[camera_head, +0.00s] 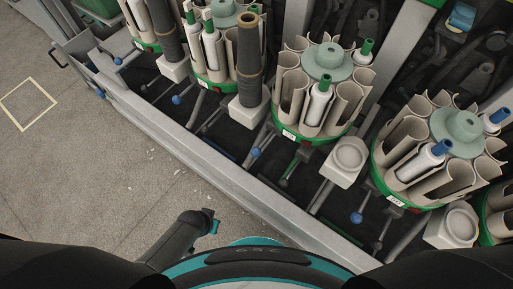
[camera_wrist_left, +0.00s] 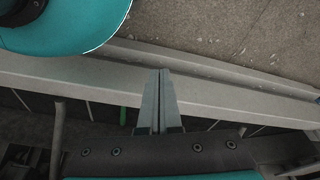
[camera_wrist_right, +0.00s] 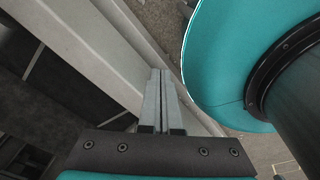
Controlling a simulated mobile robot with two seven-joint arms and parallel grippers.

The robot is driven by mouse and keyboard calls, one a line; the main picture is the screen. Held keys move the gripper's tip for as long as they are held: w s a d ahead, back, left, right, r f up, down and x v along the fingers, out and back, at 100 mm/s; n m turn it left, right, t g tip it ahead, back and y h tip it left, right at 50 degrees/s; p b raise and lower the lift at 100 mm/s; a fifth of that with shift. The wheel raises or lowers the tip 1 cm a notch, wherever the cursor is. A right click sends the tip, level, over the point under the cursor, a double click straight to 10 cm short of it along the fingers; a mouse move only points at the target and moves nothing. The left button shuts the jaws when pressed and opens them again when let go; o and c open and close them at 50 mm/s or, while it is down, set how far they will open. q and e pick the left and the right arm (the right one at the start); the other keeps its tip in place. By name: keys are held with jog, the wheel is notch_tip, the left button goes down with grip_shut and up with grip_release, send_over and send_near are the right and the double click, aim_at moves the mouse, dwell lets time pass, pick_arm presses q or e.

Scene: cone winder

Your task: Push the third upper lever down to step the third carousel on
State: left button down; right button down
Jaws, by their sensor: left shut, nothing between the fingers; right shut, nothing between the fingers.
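Several round carousels with beige pockets and green rims stand along the machine. One is at upper middle (camera_head: 289,133), one at right (camera_head: 395,201), one at upper left (camera_head: 225,88). Levers with blue ball ends stick out below them: a middle one (camera_head: 255,152), a right one (camera_head: 357,217) and a left one (camera_head: 177,99). I cannot tell which counts as the third upper lever; the labels are too small to read. My left gripper (camera_wrist_left: 160,72) is shut and empty near the grey machine rail. My right gripper (camera_wrist_right: 160,72) is shut and empty near a rail. Neither touches a lever.
A long grey rail (camera_head: 190,148) runs along the machine front, with the levers behind it. A green rod (camera_head: 289,173) sits between the middle and right levers. A tall brown cone stack (camera_head: 249,60) stands on a white block. The concrete floor (camera_head: 100,160) at left is clear.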

pick_arm(q)
jog(key=w+d+r+m+g+h+b, duration=0.1)
jog(key=w+d+r+m, duration=0.2)
jog(key=w+d+r, duration=0.55)
jog(key=w+d+r+m+h, duration=0.25)
jog(key=w+d+r, duration=0.35)
jog(key=d+r, duration=0.45)
jog(key=w+a+r+m+y, duration=0.1)
jog(key=a+r+m+y, duration=0.1)
jog(key=r, duration=0.3)
jog(key=w+a+r+m+g+y, duration=0.1)
jog(key=a+r+m+y, duration=0.1)
jog(key=r+m+y, duration=0.1)
jog(key=shift+w+a+r+m+g+y+b, duration=0.35)
jog(key=shift+r+m, duration=0.4)
jog(key=shift+r, duration=0.25)
pick_arm(e)
jog(key=shift+w+d+f, duration=0.4)
jog(key=shift+w+d, duration=0.05)
jog(key=shift+w, duration=0.2)
jog(key=shift+w+d+f, duration=0.4)
jog(key=shift+w, duration=0.25)
pick_arm(q)
jog(key=shift+s+d, duration=0.1)
